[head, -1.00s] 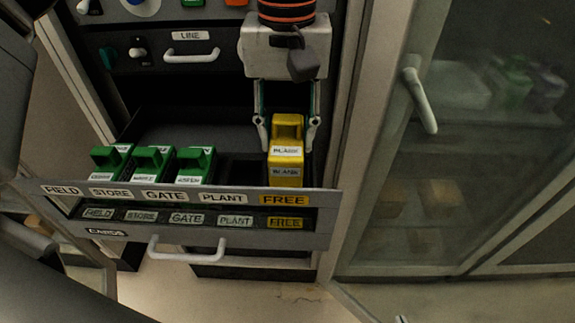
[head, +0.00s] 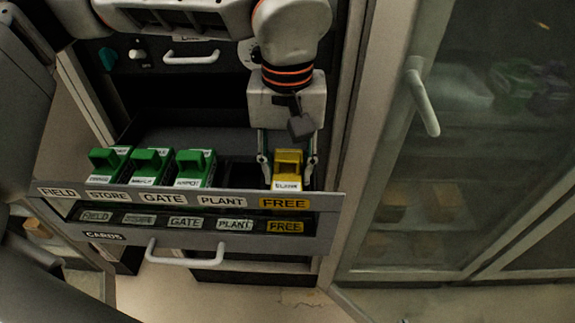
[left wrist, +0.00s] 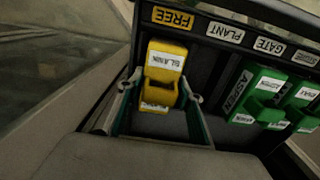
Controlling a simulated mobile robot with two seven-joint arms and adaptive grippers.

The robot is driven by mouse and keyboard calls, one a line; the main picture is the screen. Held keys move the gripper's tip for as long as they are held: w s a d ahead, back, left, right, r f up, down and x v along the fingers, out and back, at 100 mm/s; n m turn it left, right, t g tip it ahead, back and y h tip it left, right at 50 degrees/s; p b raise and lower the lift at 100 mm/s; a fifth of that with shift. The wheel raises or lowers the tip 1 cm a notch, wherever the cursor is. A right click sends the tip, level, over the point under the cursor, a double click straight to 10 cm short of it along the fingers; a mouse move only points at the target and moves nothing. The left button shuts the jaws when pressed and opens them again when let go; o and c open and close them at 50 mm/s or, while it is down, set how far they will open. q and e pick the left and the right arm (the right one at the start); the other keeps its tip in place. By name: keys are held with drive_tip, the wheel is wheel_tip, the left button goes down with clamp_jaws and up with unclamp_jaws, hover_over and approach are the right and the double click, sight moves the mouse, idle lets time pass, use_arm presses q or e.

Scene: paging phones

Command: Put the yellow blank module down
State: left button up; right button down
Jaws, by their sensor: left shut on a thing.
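The yellow blank module (head: 288,168) stands upright in the drawer's right end, behind the yellow FREE label (head: 285,203). Its lower part is hidden by the drawer front. My left gripper (head: 288,162) comes from above with one finger on each side of the module and is shut on it. In the left wrist view the module (left wrist: 163,75) sits between the fingertips, in line with the FREE label. Whether it touches the drawer floor cannot be seen. My right gripper is not in view.
Several green modules (head: 151,166) stand in the left part of the open drawer (head: 190,240). The PLANT slot (left wrist: 207,85) beside the yellow module is empty. The cabinet post is close on the right, with a glass door and handle (head: 421,103) beyond.

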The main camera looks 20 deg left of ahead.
use_arm(q)
drive_tip(key=o, duration=1.2)
drive_tip(key=shift+c, duration=0.2)
wheel_tip(320, 180, up, 12)
drive_tip(key=shift+r+p, duration=0.1)
drive_tip(key=shift+p, duration=0.55)
